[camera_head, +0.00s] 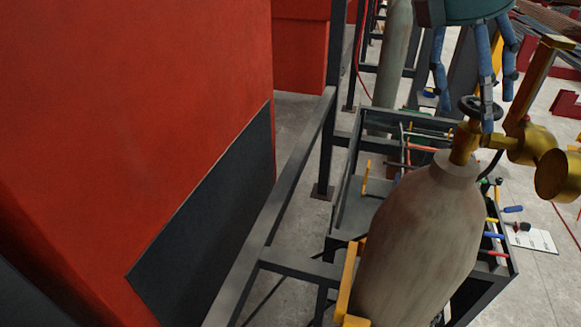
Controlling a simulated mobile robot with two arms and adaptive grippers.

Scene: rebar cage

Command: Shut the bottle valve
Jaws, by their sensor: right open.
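A grey-beige gas bottle (415,245) stands upright at the lower right. Its brass valve (463,143) sits on the neck, with a black handwheel (470,104) on top. Brass regulator parts (532,147) extend to the right of the valve. My right gripper (474,108), with a teal palm and blue fingers, comes down from the top right. Its fingers are spread and empty, pointing down around the handwheel in the picture. One finger overlaps the wheel's right side; I cannot tell whether it touches. My left gripper is out of view.
A dark metal cart (352,215) with several coloured hand tools stands behind the bottle. A yellow bracket (348,285) is at the bottle's left. A large red cabinet (130,110) fills the left. Another tall cylinder (393,55) stands farther back. Grey floor shows at right.

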